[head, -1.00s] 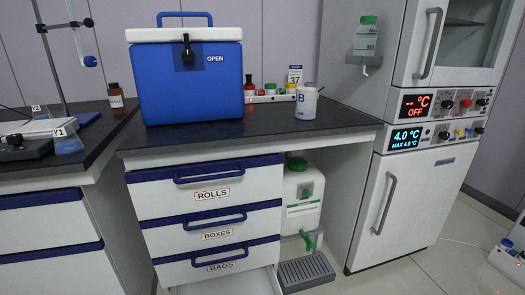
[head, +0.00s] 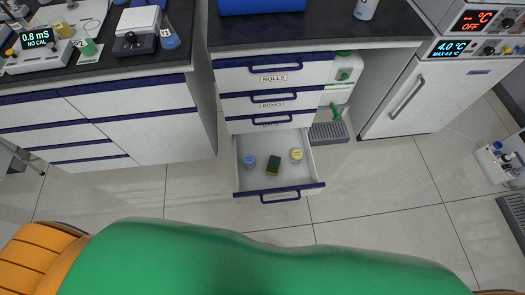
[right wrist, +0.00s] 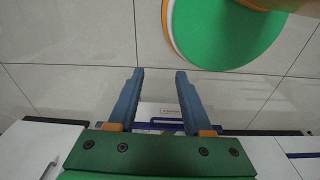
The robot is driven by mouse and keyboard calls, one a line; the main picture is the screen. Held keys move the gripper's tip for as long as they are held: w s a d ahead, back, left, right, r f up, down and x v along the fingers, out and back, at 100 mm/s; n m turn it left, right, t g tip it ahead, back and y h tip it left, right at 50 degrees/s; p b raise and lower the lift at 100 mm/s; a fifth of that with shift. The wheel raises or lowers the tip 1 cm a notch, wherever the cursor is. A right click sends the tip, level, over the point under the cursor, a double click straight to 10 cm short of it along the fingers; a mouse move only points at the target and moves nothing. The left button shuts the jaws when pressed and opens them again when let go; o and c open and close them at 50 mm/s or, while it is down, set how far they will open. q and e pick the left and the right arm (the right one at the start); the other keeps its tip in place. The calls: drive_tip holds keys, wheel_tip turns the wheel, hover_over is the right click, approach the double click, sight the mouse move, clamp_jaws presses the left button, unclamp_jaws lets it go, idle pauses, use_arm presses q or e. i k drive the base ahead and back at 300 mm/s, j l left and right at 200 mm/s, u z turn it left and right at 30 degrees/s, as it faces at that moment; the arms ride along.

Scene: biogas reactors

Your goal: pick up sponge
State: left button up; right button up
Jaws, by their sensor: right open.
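A small dark green sponge with a yellowish edge (head: 273,165) lies in the open bottom drawer (head: 279,190) in the head view. It sits between a blue-grey lidded jar (head: 248,162) and a yellow-lidded jar (head: 296,155). My right gripper (right wrist: 158,75) shows in the right wrist view with its two blue fingers apart and nothing between them. The drawer front with its blue handle (right wrist: 165,125) is partly visible beyond the fingers. The sponge does not show in the right wrist view. My left gripper is not in view.
Closed drawers labelled ROLLS (head: 273,78) and BOXES are above the open one. A left bench (head: 120,120) and a fridge cabinet (head: 410,95) flank it. A grey drip tray (head: 328,132) is on the floor at right. Tiled floor in front is clear.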

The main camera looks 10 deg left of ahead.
sight(273, 166)
drive_tip(key=i+l+u, duration=0.1)
drive_tip(key=l+u, duration=1.15)
drive_tip(key=k+l+u, duration=0.2)
drive_tip(key=l+u, duration=0.2)
drive_tip(key=l, duration=0.1)
